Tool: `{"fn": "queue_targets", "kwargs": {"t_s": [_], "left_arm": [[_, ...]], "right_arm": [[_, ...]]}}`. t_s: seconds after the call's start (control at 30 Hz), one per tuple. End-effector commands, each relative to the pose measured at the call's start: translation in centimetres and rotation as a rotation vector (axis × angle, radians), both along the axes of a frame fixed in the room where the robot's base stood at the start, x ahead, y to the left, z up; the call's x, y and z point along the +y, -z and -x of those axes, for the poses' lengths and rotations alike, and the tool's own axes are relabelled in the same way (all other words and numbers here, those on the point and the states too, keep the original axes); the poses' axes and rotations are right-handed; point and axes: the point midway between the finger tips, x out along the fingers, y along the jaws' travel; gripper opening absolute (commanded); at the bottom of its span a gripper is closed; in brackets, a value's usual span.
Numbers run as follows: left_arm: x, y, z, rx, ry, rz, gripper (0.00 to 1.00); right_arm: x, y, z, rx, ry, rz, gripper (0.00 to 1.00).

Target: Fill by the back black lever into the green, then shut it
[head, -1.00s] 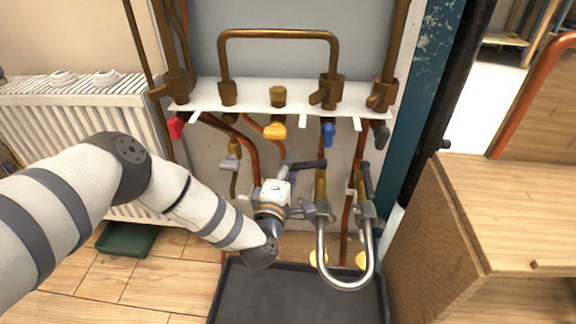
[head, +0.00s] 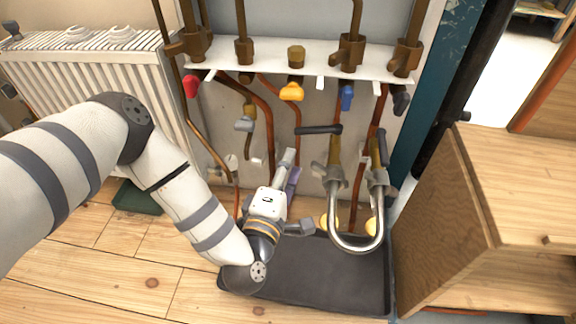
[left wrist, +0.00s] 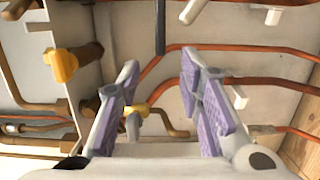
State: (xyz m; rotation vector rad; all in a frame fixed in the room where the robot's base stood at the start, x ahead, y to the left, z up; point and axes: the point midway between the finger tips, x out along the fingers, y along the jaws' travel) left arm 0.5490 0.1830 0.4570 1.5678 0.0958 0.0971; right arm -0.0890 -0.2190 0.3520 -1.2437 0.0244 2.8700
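Two brass valves (head: 334,165) carry a silver U-shaped hose (head: 354,247) low at the wall. One black lever (head: 319,130) lies roughly level, pointing left from the left valve. Another black lever (head: 382,150) stands nearly upright at the right valve. My left gripper (head: 300,192) is open and empty, below and left of the level lever and apart from it. In the left wrist view its purple-padded fingers (left wrist: 159,66) stand apart, with pipework behind them and a dark bar (left wrist: 160,25) beyond the tips. No green gauge band is readable. My right gripper is out of view.
Red (head: 192,87), yellow (head: 291,91) and blue (head: 347,96) handles hang under the white shelf (head: 270,62). A dark tray (head: 300,290) lies below the valves. A wooden cabinet (head: 445,215) bounds the right; a radiator (head: 100,90) stands left.

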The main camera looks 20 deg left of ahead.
Motion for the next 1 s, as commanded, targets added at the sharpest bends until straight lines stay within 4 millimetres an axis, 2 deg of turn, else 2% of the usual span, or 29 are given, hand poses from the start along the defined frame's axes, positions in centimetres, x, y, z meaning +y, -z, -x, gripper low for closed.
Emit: {"fn": "queue_targets", "kwargs": {"t_s": [0.23,0.37,0.47,0.57,0.9,1.0], "left_arm": [[0.4,-0.3,-0.2,-0.010,0.017,0.001,0.33],[3.1,-1.6,-1.2,-0.052,0.220,0.008,0.33],[4.4,-0.9,-0.9,-0.019,0.353,-0.001,0.33],[4.4,0.0,-1.4,0.000,0.395,-0.003,0.33],[2.1,0.5,-9.3,0.002,0.392,-0.002,0.33],[1.7,0.4,-10.9,0.002,0.391,-0.001,0.33]], "right_arm": [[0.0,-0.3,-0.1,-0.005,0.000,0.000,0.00],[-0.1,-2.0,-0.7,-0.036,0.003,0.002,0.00],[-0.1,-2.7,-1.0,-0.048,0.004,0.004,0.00],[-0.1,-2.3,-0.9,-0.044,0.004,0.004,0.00],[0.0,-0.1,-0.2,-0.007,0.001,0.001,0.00],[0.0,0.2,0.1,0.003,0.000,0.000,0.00]]}}
